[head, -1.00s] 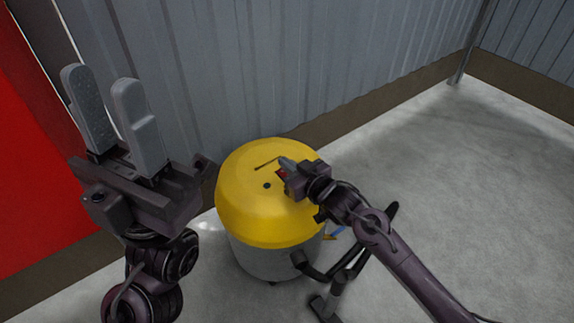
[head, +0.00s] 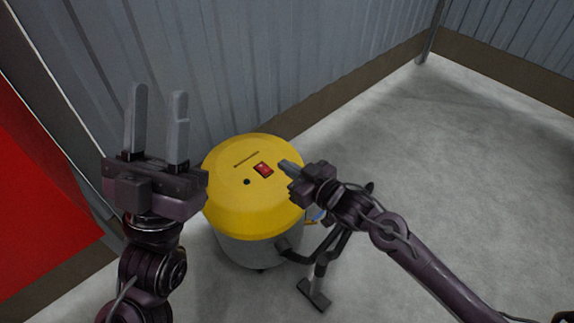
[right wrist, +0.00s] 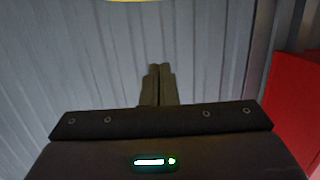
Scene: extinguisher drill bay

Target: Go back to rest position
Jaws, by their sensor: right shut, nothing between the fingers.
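My left gripper (head: 157,120) is raised at the left in the head view, its two grey fingers pointing up, apart and empty. My right gripper (head: 287,166) is at the right edge of the yellow vacuum lid (head: 232,205), its fingers together with nothing between them. It also shows shut in the right wrist view (right wrist: 159,70). A red switch (head: 263,170) on the lid is in full view, just left of the right fingertips. I cannot tell whether the fingers touch the lid.
The vacuum has a grey drum (head: 245,249), a black hose (head: 300,257) and a floor nozzle (head: 314,294). A corrugated grey wall (head: 290,60) stands behind it. A red panel (head: 40,210) is at the left. The concrete floor (head: 470,180) at the right is clear.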

